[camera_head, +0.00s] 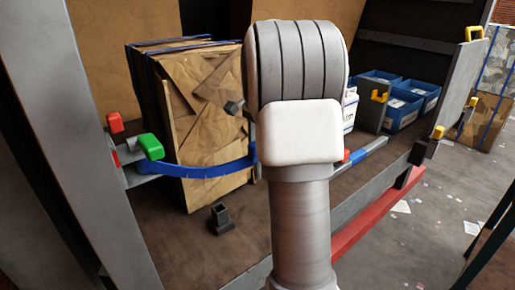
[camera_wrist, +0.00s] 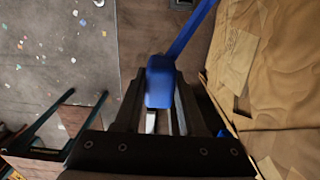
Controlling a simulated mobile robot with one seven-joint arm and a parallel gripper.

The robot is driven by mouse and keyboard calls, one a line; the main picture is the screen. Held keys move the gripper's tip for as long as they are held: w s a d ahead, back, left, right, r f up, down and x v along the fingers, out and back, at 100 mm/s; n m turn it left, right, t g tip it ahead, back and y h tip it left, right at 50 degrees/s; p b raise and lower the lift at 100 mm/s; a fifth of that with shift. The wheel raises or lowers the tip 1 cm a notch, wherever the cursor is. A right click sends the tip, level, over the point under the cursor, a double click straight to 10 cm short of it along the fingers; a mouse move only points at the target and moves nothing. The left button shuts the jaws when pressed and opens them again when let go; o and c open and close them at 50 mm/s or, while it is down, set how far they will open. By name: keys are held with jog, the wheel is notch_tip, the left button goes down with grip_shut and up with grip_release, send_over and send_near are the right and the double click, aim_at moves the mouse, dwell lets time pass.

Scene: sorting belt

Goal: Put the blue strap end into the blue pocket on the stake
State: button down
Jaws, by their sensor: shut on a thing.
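The blue strap (camera_head: 205,170) sags from beside a green block (camera_head: 150,147) at the left post, across the front of the cardboard, and goes behind my arm. In the wrist view my gripper (camera_wrist: 160,84) is shut on the thick blue strap end (camera_wrist: 159,92), and the strap (camera_wrist: 192,34) runs away to the upper right. My arm hides the gripper in the head view. A grey bar with a blue section (camera_head: 358,157) and a red bit shows right of my arm. I cannot tell whether that blue section is the pocket on the stake.
A strapped stack of cardboard (camera_head: 205,110) stands behind the strap. A small dark socket (camera_head: 220,218) sits on the deck before it. Blue bins (camera_head: 402,110) stand at the back right. A red rail (camera_head: 375,215) and a grey side rail edge the deck; littered floor lies beyond.

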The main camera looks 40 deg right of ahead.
notch_tip(320, 180, up, 7)
jog(key=p, duration=0.5)
jog(key=shift+p, duration=0.35)
jog(key=shift+f, duration=0.1)
jog(key=shift+s, duration=0.1)
